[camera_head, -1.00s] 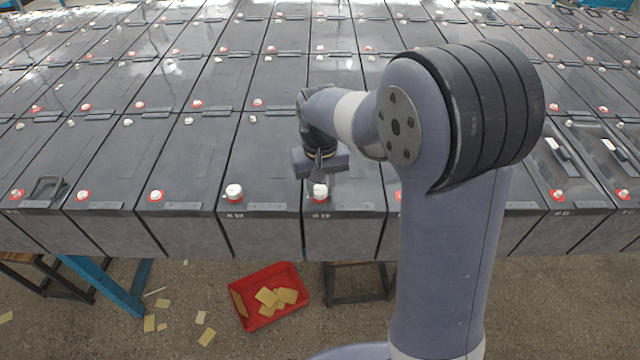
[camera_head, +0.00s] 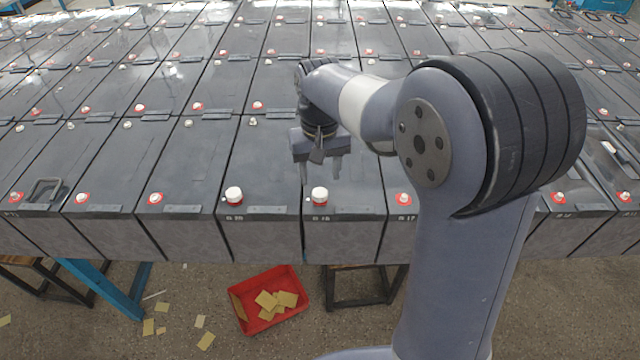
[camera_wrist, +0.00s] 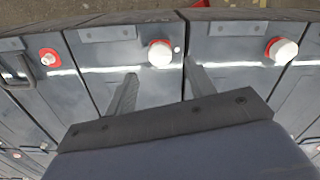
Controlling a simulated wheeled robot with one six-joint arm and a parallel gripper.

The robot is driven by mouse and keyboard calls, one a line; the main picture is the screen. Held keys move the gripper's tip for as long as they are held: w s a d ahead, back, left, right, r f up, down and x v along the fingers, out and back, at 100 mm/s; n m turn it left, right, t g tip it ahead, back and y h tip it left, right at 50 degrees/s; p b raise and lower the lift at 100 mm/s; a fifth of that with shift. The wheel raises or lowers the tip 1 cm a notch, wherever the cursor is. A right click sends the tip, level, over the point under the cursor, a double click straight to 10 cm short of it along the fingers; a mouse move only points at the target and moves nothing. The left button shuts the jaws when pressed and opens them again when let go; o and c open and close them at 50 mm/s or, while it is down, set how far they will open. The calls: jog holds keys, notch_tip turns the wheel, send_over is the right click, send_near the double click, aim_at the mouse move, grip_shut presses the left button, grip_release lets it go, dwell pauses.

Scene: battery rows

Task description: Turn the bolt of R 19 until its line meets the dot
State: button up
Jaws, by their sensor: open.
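The R 19 bolt, with a tall white cap on a red base (camera_head: 319,196), stands at the front end of its dark battery cell (camera_head: 345,198). In the wrist view the same cap (camera_wrist: 160,53) is near the top middle. A small pale dot (camera_wrist: 177,49) shows just to its right. I cannot make out the line on the cap. My gripper (camera_head: 320,176) is open and empty, above and behind the cap in the head view. In the wrist view its two fingers (camera_wrist: 163,80) point toward the cap from either side, and the tips stop short of it.
A similar white-capped bolt (camera_head: 234,196) is on the cell to the left. A lower red-ringed bolt (camera_head: 404,199) is on the cell to the right. A red bin (camera_head: 238,305) with yellow cards sits on the floor in front.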

aim_at(320, 192)
notch_tip(320, 192, up, 5)
jog(key=shift+r, duration=0.2)
dwell(0.3)
notch_tip(320, 192, down, 11)
jog(key=shift+p, duration=0.35)
jog(key=shift+n, duration=0.3)
jog(key=shift+r, duration=0.15)
